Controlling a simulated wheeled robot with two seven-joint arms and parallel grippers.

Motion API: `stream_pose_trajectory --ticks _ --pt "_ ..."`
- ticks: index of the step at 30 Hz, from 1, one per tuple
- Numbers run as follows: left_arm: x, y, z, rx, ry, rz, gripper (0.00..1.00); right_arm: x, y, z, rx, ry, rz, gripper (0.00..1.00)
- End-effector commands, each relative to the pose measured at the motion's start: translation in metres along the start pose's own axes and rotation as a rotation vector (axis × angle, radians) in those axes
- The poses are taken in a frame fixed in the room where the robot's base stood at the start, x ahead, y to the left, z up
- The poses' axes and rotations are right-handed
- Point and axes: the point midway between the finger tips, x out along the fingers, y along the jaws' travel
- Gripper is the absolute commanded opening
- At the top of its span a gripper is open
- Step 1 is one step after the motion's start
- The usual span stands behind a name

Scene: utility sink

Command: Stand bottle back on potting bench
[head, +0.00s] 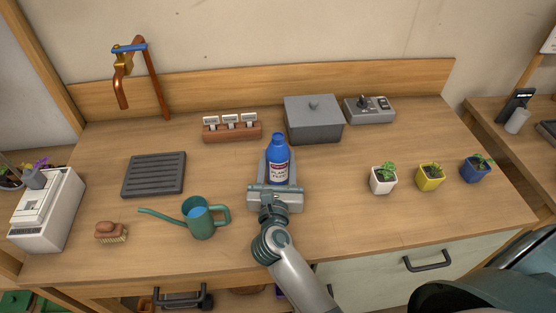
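The blue plant-food bottle (278,158) with a white and red label is near the middle of the wooden potting bench (340,215). It looks roughly upright, cap up. My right gripper (278,167) reaches it from the front, with a grey finger along each side of the bottle. The fingers look shut on it. The gripper's palm hides the bottle's bottom, so I cannot tell whether it touches the bench. My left gripper is not in view.
A teal watering can (203,220) and a dark slatted tray (154,174) are left of the gripper. A grey lidded box (314,120) and a wooden label holder (232,132) stand behind. A white potted plant (383,182) is to the right. Bench between gripper and pot is clear.

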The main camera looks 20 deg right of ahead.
Motion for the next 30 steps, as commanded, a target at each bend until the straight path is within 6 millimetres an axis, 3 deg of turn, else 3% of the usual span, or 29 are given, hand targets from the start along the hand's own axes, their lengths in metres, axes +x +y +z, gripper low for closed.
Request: stream_pose_trajectory --ticks 15,16,18,30 --pt "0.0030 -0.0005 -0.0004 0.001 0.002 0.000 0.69 0.0000 0.0002 -0.0058 0.001 -0.002 0.001 0.15" --pt "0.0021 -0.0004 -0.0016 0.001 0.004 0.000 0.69 -0.0001 0.0002 -0.0057 0.001 -0.001 0.001 0.55" --pt "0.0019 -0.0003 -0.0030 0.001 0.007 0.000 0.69 -0.0001 0.0001 -0.0055 0.001 -0.001 0.000 0.66" --pt "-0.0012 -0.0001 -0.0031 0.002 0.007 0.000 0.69 0.0000 0.0001 -0.0017 0.001 -0.001 0.001 0.66"
